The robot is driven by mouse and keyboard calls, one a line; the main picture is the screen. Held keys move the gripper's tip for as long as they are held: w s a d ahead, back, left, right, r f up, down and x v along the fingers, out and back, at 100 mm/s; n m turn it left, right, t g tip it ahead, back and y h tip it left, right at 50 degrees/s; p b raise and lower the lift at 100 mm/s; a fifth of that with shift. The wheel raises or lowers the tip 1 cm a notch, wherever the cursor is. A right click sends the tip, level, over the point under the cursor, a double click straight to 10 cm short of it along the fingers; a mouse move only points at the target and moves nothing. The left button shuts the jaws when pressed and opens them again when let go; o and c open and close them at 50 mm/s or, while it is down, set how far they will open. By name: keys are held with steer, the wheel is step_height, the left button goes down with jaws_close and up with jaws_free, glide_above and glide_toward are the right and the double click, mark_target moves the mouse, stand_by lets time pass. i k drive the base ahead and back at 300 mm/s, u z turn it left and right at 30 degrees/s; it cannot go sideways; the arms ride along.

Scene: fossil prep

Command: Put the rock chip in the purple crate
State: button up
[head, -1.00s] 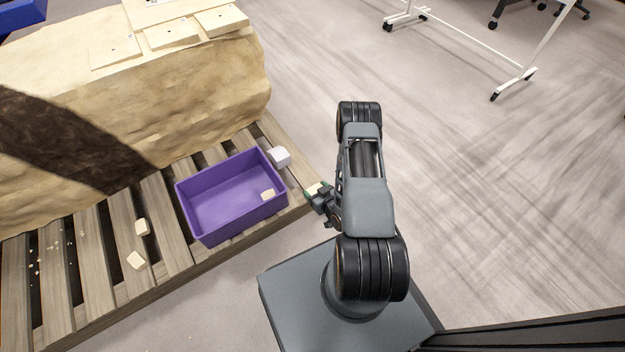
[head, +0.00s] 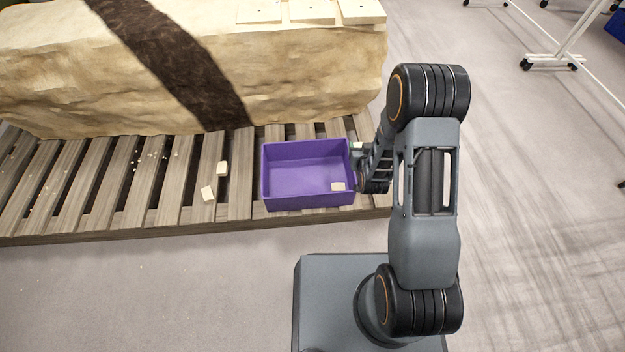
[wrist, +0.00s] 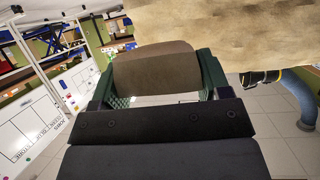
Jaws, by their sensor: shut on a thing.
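The purple crate (head: 290,202) stands on the slatted pallet, open side up. One pale rock chip (head: 338,187) lies inside it near its right front corner. My gripper (wrist: 155,85) is shut on a rock chip (wrist: 156,66), a brownish block between the green fingers in the wrist view. In the head view my gripper (head: 358,149) is at the crate's right wall, mostly hidden by my arm, with only a pale bit of the held chip showing. Two more pale chips (head: 222,168) (head: 208,193) lie on the pallet left of the crate.
The slatted pallet (head: 110,200) carries small crumbs at its left. A big tan rock block (head: 300,85) with a dark band stands behind the crate, flat pale pieces on top. A white rolling frame (head: 550,62) stands at the back right. The floor in front is clear.

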mark_target(326, 167)
steer(key=u, duration=3.15)
steer(key=i, duration=0.45)
steer(key=z, duration=2.85)
steer(key=i, duration=0.5)
steer(key=z, duration=0.1)
